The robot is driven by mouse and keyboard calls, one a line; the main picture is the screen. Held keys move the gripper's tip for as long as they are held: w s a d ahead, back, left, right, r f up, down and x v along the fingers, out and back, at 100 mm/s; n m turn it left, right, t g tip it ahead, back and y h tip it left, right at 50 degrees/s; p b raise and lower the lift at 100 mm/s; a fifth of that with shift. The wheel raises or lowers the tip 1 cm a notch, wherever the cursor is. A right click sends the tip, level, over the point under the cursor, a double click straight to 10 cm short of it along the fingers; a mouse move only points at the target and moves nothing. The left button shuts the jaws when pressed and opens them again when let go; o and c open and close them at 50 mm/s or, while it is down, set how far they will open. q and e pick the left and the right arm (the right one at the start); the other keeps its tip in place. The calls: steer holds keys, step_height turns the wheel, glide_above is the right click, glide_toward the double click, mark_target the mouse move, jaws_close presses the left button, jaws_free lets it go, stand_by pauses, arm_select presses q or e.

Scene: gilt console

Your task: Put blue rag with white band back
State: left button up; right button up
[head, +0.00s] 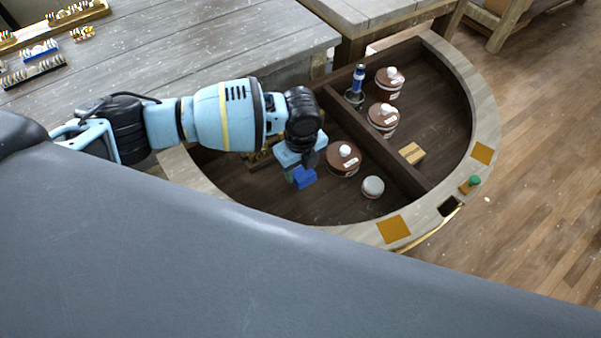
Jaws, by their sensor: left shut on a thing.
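My left gripper (300,160) reaches in from the left over the left part of the half-round console's dark tray. It is shut on a small bright blue piece, which I take to be the blue rag (304,178). The rag hangs just below the fingers. No white band shows on it from here, and the gripper hides its upper part. I cannot tell whether it touches the tray floor. My right gripper is not in view.
Brown lidded pots (343,159) with white knobs, a small round tin (373,187) and a tan block (411,153) stand in the tray. A blue-and-white upright item (357,80) stands by the divider (375,147). A green-topped piece (474,181) sits on the rim (487,120).

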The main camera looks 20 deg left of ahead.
mark_target(300, 170)
arm_select(q)
steer(key=shift+f, duration=1.7)
steer(key=shift+f, duration=0.1)
steer(key=o, duration=1.1)
step_height(300, 170, up, 12)
steer(key=shift+r+p, duration=0.1)
steer(key=shift+p, duration=0.2)
